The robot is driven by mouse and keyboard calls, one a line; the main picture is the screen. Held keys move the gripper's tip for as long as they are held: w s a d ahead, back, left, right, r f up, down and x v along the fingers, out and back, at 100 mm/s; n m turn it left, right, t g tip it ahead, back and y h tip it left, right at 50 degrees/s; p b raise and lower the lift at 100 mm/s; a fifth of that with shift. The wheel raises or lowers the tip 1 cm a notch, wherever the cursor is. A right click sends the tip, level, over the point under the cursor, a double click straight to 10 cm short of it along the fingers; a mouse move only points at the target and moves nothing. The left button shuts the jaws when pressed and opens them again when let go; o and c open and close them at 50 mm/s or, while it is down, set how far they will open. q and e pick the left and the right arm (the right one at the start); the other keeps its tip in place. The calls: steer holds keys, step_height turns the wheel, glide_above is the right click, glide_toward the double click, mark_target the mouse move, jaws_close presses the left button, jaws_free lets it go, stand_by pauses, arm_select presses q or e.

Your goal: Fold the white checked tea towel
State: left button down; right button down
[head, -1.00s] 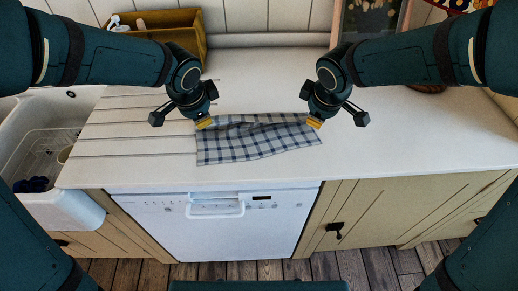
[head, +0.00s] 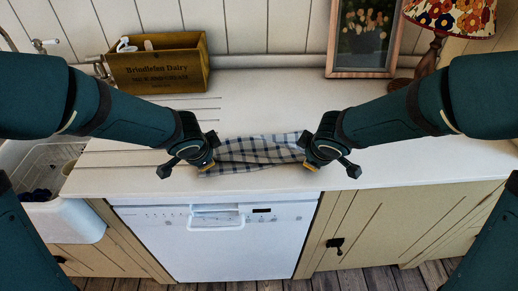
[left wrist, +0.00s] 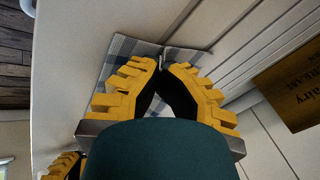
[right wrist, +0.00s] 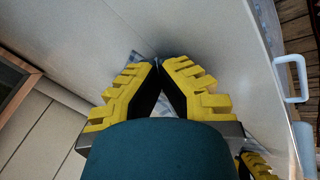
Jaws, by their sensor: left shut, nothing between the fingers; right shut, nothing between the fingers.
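The white and dark-blue checked tea towel (head: 255,155) lies on the white worktop near its front edge, wrinkled. Both its ends are partly hidden by my grippers. My left gripper (head: 207,167) is shut and empty at the towel's left end. In the left wrist view the towel (left wrist: 118,62) lies beneath and beside its fingertips (left wrist: 161,64). My right gripper (head: 312,165) is shut and empty at the towel's right end. In the right wrist view only a small bit of towel (right wrist: 138,57) shows by its fingertips (right wrist: 159,63).
A wooden "Brindlefen Dairy" box (head: 158,67) stands at the back left, beside the sink (head: 50,210). A picture frame (head: 362,38) and a lamp (head: 445,20) stand at the back right. The worktop (head: 270,100) behind the towel is clear. A dishwasher (head: 215,245) is below.

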arm_select(q)
steer(key=c, duration=1)
jaws_free()
arm_select(e)
steer(key=c, duration=1)
jaws_free()
arm_select(q)
steer(key=shift+o, duration=0.7)
arm_select(e)
steer(key=shift+o, duration=0.7)
arm_select(q)
steer(key=shift+s+f, duration=0.1)
arm_select(e)
steer(key=shift+s+f, duration=0.1)
arm_select(q)
steer(key=shift+s+r, duration=0.1)
steer(key=shift+r, duration=0.3)
arm_select(e)
steer(key=shift+s+r, duration=0.1)
steer(key=shift+r, duration=0.3)
arm_select(q)
steer(key=v, duration=1)
steer(key=shift+s+f, duration=0.15)
steer(key=shift+s, duration=0.3)
arm_select(e)
steer(key=v, duration=1)
steer(key=shift+s+f, duration=0.15)
steer(key=shift+s, duration=0.25)
